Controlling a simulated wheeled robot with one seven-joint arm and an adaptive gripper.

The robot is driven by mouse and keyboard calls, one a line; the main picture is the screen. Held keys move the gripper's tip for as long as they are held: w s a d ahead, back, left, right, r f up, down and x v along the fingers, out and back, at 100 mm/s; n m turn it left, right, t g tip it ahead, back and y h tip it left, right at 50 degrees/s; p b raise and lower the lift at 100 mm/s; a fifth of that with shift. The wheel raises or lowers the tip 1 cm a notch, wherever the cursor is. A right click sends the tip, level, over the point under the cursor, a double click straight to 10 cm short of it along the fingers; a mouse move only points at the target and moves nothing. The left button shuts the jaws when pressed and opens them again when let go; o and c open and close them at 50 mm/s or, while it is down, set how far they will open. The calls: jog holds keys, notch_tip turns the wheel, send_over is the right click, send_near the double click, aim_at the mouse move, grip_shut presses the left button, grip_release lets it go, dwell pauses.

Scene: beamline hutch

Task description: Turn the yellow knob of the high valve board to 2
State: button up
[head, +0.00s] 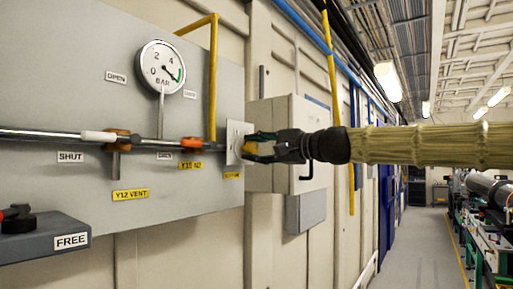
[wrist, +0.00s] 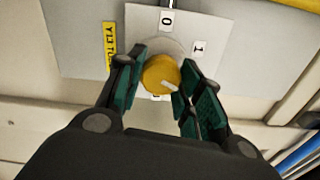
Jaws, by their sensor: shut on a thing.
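The yellow knob (wrist: 161,75) sits on a light square plate (wrist: 215,28) of the grey valve board (wrist: 85,18). My gripper (wrist: 160,80) is shut on the knob, with one green finger on each side. It also shows at the board's right edge in the head view (head: 250,148), where the fingers cover most of the knob. In the wrist view the knob's white pointer mark faces down and right. A 0 label (wrist: 167,20) is above the knob and a 1 label (wrist: 198,48) is at its upper right. The 2 label cannot be made out; the fingers hide part of the plate.
A pressure gauge (head: 161,68), a horizontal pipe (head: 50,134) with valve handles and a yellow pipe (head: 213,80) are on the board. A grey box (head: 285,125) is on the wall behind my gripper. The aisle (head: 420,235) at the right is clear.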

jog(key=shift+m, duration=0.5)
jog(key=o, duration=1)
jog(key=shift+d, duration=0.1)
jog(key=shift+o, duration=0.2)
jog(key=v, duration=1.2)
